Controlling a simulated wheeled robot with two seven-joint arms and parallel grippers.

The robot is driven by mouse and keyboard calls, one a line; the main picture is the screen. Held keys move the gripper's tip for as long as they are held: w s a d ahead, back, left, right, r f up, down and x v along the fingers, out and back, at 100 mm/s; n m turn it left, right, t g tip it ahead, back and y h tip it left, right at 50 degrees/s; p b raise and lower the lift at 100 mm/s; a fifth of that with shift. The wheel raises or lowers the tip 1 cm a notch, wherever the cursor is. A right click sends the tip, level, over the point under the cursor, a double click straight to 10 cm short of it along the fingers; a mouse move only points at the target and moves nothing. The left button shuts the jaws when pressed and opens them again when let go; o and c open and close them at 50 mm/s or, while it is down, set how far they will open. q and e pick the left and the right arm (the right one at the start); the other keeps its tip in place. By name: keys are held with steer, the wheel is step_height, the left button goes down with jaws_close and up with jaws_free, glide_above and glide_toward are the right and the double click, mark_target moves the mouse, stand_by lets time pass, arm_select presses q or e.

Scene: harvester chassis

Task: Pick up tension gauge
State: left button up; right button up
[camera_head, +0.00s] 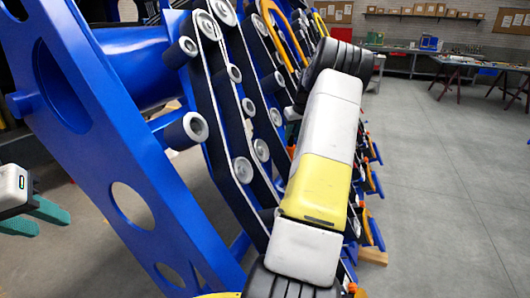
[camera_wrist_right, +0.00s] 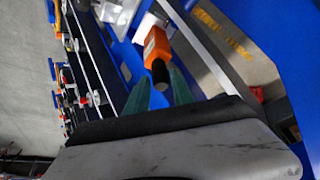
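An orange tool with a black rounded end, which looks like the tension gauge (camera_wrist_right: 156,45), is in the right wrist view against blue structure. My right gripper (camera_wrist_right: 160,75) has its two green fingers apart, one on each side of the gauge's black end. A narrow gap seems to show at each side, and I see no clear grip on it. In the head view, my right arm covers the middle and hides the right gripper and the gauge. My left gripper (camera_head: 40,218) is at the left edge, its teal fingers apart and empty, beside the blue chassis.
The blue harvester chassis (camera_head: 105,135), with belts and grey pulleys (camera_head: 243,170), fills the left and centre, close to both arms. Yellow and orange parts line its far side. Grey floor (camera_head: 440,170) on the right is open, with workbenches (camera_head: 480,65) at the back.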

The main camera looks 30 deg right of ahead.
steer(key=x, duration=0.3)
steer(key=shift+r, duration=0.1)
jaws_close()
stand_by(1.2)
